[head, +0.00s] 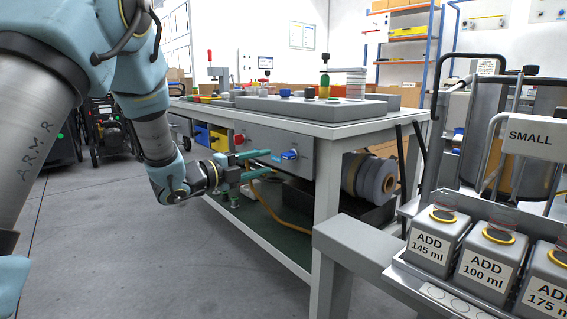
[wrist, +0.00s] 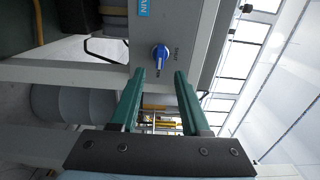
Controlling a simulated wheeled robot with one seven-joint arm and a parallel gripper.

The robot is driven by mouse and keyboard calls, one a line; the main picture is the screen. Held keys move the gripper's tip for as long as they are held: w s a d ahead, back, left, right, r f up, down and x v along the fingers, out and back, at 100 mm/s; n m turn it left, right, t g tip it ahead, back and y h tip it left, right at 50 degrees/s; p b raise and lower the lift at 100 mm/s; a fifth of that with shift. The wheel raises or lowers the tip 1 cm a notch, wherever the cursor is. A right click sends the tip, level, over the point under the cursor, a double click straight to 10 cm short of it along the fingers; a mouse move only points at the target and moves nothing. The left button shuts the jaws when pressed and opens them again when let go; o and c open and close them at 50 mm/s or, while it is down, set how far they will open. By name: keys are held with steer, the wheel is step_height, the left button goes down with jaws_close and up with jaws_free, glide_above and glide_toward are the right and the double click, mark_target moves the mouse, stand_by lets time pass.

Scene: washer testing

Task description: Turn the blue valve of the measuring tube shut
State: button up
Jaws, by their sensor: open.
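A blue valve knob (head: 289,155) sits on a grey panel (head: 274,143) under the workbench top. It also shows in the wrist view (wrist: 160,58), with a white mark on its face and small lettering beside it. My gripper (head: 264,163) is open and empty, its two green fingers pointing at the knob from the left in the head view. In the wrist view my fingertips (wrist: 160,73) are on either side of the knob's line, and the knob appears just beyond them, apart from both. I cannot make out which part is the measuring tube.
A red knob (head: 239,138) is on the same panel, left of the blue one. A blue label (wrist: 144,8) is near the valve. A bench leg (head: 327,190) stands to the right. Containers marked ADD (head: 487,262) stand at front right.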

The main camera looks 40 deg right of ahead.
mark_target(284, 157)
steer(key=d+b, duration=0.1)
steer(key=d, duration=0.6)
steer(key=shift+s+d, duration=0.15)
steer(key=shift+c, duration=0.2)
jaws_close()
